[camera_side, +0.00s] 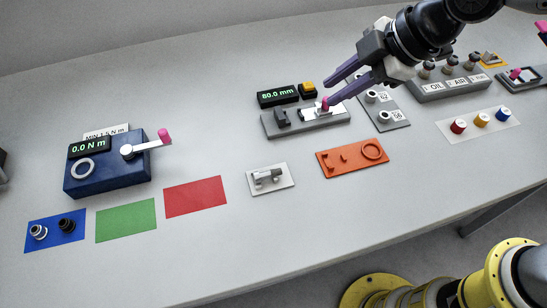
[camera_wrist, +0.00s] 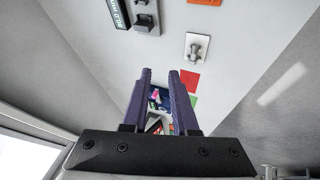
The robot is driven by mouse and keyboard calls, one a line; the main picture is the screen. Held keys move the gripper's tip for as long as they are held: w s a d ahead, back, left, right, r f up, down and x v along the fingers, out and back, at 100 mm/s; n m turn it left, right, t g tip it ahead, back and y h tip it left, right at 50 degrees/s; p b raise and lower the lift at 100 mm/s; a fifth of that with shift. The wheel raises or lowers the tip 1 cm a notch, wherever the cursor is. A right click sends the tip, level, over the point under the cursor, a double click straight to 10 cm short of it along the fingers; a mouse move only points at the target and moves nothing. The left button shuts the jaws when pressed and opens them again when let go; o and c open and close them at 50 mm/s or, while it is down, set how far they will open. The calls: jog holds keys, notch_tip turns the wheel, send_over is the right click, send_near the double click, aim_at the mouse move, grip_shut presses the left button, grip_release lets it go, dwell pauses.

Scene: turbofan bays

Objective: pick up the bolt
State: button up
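A grey metal part, which looks like the bolt (camera_side: 267,176), lies on its side on a small white plate (camera_side: 286,186) at the middle front of the table. The bolt also shows in the wrist view (camera_wrist: 195,53), right of and beyond my fingertips. My gripper (camera_side: 329,91) has purple fingers spread apart, with nothing between them. It is up and to the right of the bolt, near the pink knob (camera_side: 325,103) of a grey gauge (camera_side: 290,129), and apart from the bolt. Whether a finger touches the knob I cannot tell.
An orange tray (camera_side: 343,168) with shaped recesses lies right of the bolt. Red (camera_side: 195,197) and green (camera_side: 126,220) mats lie to its left. A blue torque device (camera_side: 107,180) with a pink-tipped handle stands far left. Table around the white plate is clear.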

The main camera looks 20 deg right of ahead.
aim_at(268, 173)
jog(key=s+a+f+n+g, duration=0.2)
jog(key=s+a+f, duration=0.2)
jog(key=a+f, duration=0.3)
jog(key=x, duration=1.2)
jog(key=shift+w+d+f, duration=0.1)
jog(key=shift+w+f, duration=0.15)
jog(key=shift+f, duration=0.1)
grip_shut()
